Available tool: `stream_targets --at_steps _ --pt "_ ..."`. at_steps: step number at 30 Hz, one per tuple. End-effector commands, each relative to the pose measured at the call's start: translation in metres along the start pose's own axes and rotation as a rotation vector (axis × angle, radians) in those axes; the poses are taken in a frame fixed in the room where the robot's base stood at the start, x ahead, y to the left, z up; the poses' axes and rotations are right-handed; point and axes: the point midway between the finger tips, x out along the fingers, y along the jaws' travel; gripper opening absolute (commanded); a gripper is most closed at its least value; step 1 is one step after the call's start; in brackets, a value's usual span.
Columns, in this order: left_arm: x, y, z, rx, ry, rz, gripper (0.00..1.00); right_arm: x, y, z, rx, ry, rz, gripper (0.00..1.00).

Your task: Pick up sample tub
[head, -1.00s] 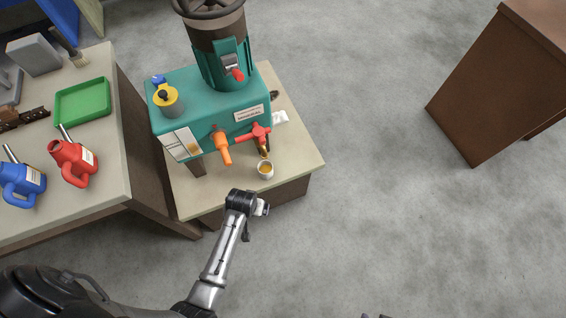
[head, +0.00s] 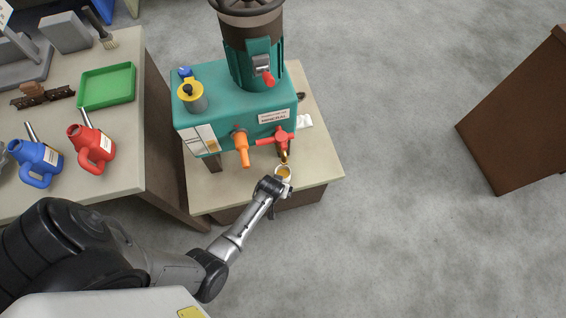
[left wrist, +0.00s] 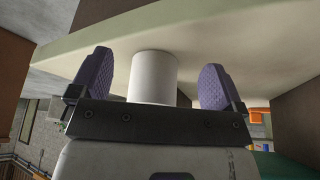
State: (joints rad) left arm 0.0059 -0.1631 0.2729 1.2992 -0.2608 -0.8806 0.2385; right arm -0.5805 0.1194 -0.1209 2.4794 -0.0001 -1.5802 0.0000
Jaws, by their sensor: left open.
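The sample tub (head: 283,177) is a small white cup with amber contents. It stands near the front edge of the small beige table (head: 325,168), below the red tap (head: 281,138) of the teal machine. My left gripper (head: 276,181) is at the tub, partly covering it in the head view. In the left wrist view the open purple-padded fingers (left wrist: 156,66) are on either side of the plain white tub (left wrist: 153,80), with a gap visible at each side. My right gripper is not in view.
The teal machine (head: 222,92) stands behind the tub, with an orange handle (head: 241,148) left of the red tap. A workbench (head: 120,180) at left holds red and blue cans and a green tray. Open floor lies to the right.

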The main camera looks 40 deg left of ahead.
Motion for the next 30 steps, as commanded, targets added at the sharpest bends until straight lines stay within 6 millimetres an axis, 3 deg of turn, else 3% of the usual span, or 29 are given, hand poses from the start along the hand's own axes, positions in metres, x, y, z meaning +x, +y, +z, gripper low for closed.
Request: stream_targets --at_steps 6,16,20,29,30 --pt "0.005 -0.001 -0.011 0.000 0.002 -0.001 0.94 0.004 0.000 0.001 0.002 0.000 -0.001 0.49" --pt "0.022 0.000 -0.052 0.000 0.002 0.000 0.94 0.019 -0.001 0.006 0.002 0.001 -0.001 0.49" --pt "0.032 0.000 -0.049 0.001 -0.001 0.000 0.94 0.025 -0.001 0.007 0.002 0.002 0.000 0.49" --pt "0.032 -0.001 -0.050 0.000 0.000 -0.001 0.94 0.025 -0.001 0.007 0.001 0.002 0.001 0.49" --pt "0.032 -0.001 -0.050 0.000 0.000 -0.001 0.91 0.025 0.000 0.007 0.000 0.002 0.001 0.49"
